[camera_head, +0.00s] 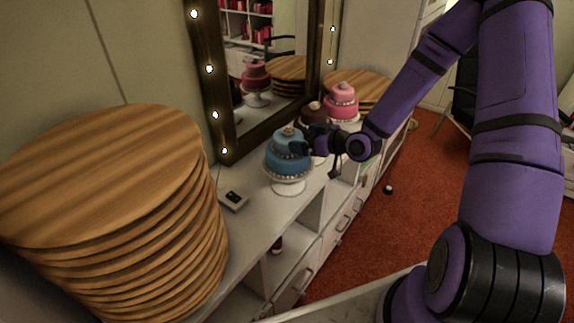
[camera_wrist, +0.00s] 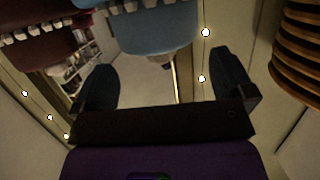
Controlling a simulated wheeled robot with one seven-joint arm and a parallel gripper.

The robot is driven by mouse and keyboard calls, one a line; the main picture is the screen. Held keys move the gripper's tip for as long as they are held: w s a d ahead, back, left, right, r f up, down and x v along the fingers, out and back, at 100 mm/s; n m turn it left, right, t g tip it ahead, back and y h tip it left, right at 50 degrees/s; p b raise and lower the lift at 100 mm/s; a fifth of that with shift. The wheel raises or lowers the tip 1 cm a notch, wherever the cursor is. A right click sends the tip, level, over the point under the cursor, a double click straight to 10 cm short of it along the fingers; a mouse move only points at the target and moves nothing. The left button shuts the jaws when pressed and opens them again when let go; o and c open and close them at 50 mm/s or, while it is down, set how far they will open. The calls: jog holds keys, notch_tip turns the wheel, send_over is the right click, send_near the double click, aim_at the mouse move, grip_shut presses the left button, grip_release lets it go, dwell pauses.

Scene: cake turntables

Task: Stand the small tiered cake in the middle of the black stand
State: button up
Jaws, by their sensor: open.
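A blue two-tier cake (camera_head: 289,162) stands upright on a white pedestal stand (camera_head: 288,187) on the counter. In the wrist view the blue cake (camera_wrist: 150,28) appears upside down, its top knob roughly between the fingertips. My gripper (camera_head: 308,141) is open beside the blue cake's upper tier; I cannot tell whether it touches. Its spread fingers show in the wrist view (camera_wrist: 162,66), with nothing clasped. A brown cake (camera_head: 312,112) stands behind, partly hidden by my gripper. A pink tiered cake (camera_head: 341,103) stands farther back. I cannot make out a black stand.
A tall stack of round wooden boards (camera_head: 110,190) stands at the left; another stack (camera_head: 362,84) is behind the pink cake. A lit mirror (camera_head: 228,125) rises along the counter's back.

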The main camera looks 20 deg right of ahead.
aim_at(288, 135)
jog(key=shift+x, duration=3.45)
jog(key=shift+w+d, duration=0.1)
jog(key=shift+d, duration=0.05)
jog(key=c, duration=1.7)
jog(key=shift+o, duration=0.2)
jog(key=shift+r, duration=0.15)
